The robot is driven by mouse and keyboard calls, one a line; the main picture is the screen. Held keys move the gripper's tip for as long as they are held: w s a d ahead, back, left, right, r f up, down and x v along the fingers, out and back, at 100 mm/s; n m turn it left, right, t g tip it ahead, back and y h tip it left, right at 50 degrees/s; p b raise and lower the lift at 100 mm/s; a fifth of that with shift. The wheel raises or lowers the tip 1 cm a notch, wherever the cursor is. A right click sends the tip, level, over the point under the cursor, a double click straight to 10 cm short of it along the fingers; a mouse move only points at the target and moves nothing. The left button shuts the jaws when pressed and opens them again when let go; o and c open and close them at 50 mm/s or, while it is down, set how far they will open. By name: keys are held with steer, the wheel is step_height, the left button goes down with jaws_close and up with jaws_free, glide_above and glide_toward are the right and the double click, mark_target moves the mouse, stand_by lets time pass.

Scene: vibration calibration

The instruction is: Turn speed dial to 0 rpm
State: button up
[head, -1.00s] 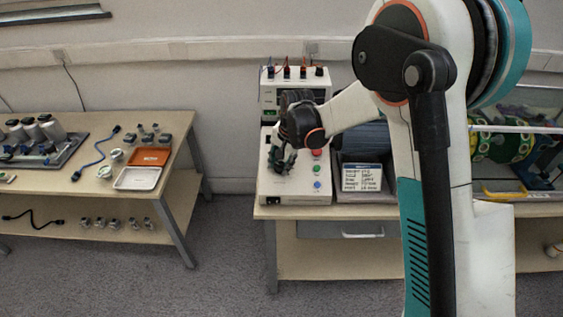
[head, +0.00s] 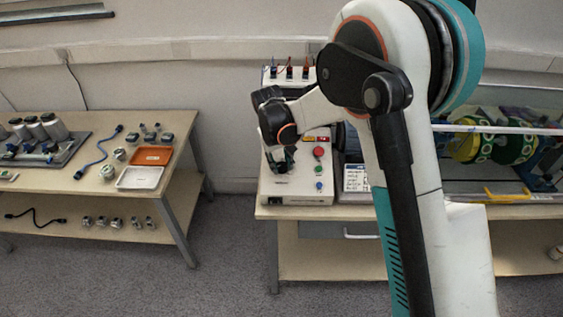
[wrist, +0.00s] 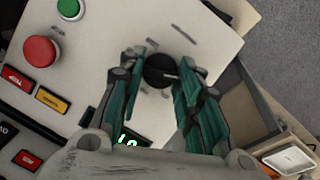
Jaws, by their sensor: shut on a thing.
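The speed dial (wrist: 160,71) is a black round knob with a light pointer mark, on the pale top panel of the control box (head: 300,190). In the wrist view my gripper (wrist: 163,68) has its two green fingers on either side of the dial, shut on it. In the head view my gripper (head: 280,162) reaches down onto the left part of the box and hides the dial. A display with green digits (wrist: 127,141) is partly covered by my gripper, and its full reading cannot be made out.
A red button (wrist: 41,51) and a green button (wrist: 70,8) stand on the same panel. Small red and yellow labelled parts (wrist: 52,100) lie along one side. A left table (head: 60,183) holds a white tray (head: 139,178) and an orange tray (head: 151,155).

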steer(key=shift+a+n+t+h, duration=0.15)
steer(key=shift+n+t+h, duration=0.35)
steer(key=shift+n, duration=1.6)
steer(key=o, duration=1.1)
steer(key=v, duration=1.2)
steer(key=shift+w, duration=0.1)
